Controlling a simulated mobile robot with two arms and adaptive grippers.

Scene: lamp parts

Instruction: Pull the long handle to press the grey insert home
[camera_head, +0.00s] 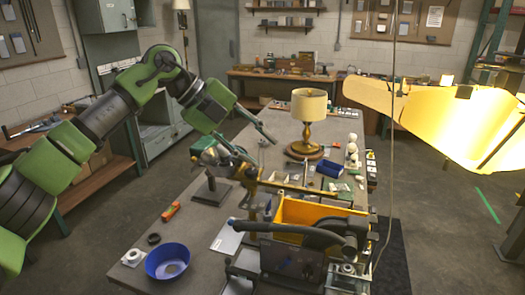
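My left gripper (252,148) is at the end of the green arm that comes in from the left. Its dark fingers look spread apart, one reaching right and one lower, above a brass-coloured mechanism that looks like the press (250,187). A long brass bar (300,188), possibly the long handle, runs right from the mechanism over the table. I see no clear contact between the fingers and the bar. I cannot make out the grey insert; it may be hidden or too small. My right gripper does not show.
A table lamp (309,105) stands towards the back of the grey table (190,235). A yellow bin (308,216) and dark equipment crowd the front right. A bright yellow shape (450,115) hangs at right.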

